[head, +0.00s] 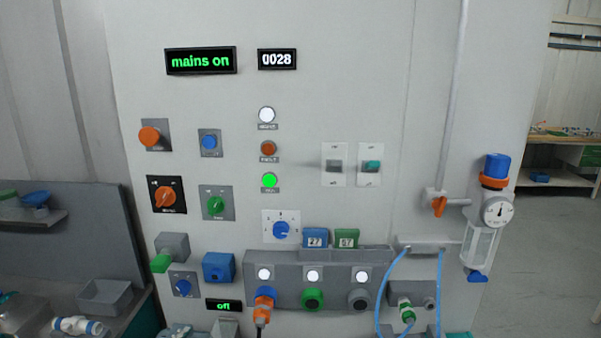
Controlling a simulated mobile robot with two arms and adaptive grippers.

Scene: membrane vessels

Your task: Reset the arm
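Neither of my grippers shows in the head view, and no arm of mine can be made out. A tall light grey control panel (370,80) fills the middle of the view. Its display (201,61) reads "mains on" in green, and a counter (277,59) reads 0028. The top round lamp (267,115) is white, the middle one (268,148) is dull red-brown, and the bottom one (269,181) is lit green.
Orange, blue and green knobs sit on the panel's left. An orange plug (264,304) sits in the socket strip (333,262). Blue hoses (383,290) hang at lower right, beside a gauge (498,210). A grey bin (104,297) stands lower left. Open floor (545,260) lies right.

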